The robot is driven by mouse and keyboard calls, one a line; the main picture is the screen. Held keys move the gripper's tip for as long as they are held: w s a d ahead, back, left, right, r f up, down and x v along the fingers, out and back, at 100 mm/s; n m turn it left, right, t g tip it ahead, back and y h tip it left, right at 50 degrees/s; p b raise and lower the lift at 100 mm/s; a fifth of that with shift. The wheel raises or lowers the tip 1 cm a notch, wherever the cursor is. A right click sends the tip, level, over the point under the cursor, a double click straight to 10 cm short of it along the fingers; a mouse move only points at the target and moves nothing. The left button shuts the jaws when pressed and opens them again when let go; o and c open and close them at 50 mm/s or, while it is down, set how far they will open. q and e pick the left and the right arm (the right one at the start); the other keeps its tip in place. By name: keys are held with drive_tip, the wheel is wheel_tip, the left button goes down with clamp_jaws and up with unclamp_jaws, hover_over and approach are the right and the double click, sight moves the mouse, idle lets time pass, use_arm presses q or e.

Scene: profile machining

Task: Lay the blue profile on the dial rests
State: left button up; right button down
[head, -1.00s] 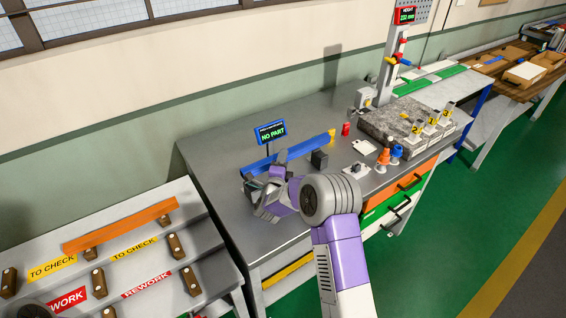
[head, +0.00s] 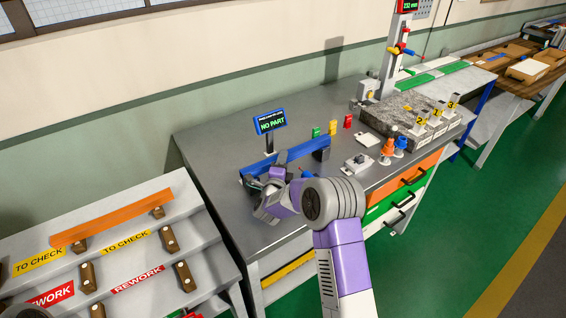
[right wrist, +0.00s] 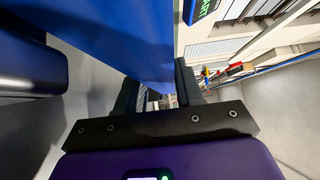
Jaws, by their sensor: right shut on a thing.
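The blue profile (head: 300,151) is a long bar over the grey bench, in front of the small display (head: 270,122) that reads NO PART. My right gripper (head: 276,173) is shut on it nearer its left end. In the right wrist view the profile (right wrist: 105,35) runs down between the two fingers. A dark rest block (head: 321,154) is at the profile's right end, which overlaps its top; I cannot tell whether they touch. The rest at the left end is hidden by my gripper and the profile.
Green, yellow (head: 333,128) and red (head: 348,121) blocks stand behind the profile's right end. A small grey device (head: 358,163), orange and blue pieces and a granite plate (head: 400,115) lie to the right. An orange profile (head: 112,217) lies on the left rack.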

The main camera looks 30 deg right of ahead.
drive_tip(key=shift+f+b, duration=0.2)
drive_tip(key=shift+b, duration=0.2)
drive_tip(key=c, duration=0.7)
unclamp_jaws()
drive_tip(key=shift+o, duration=0.3)
drive_tip(key=shift+f, duration=0.1)
drive_tip(key=shift+s, duration=0.1)
drive_tip(key=v, duration=0.7)
drive_tip(key=shift+s+a, duration=0.15)
drive_tip(key=shift+a, duration=0.05)
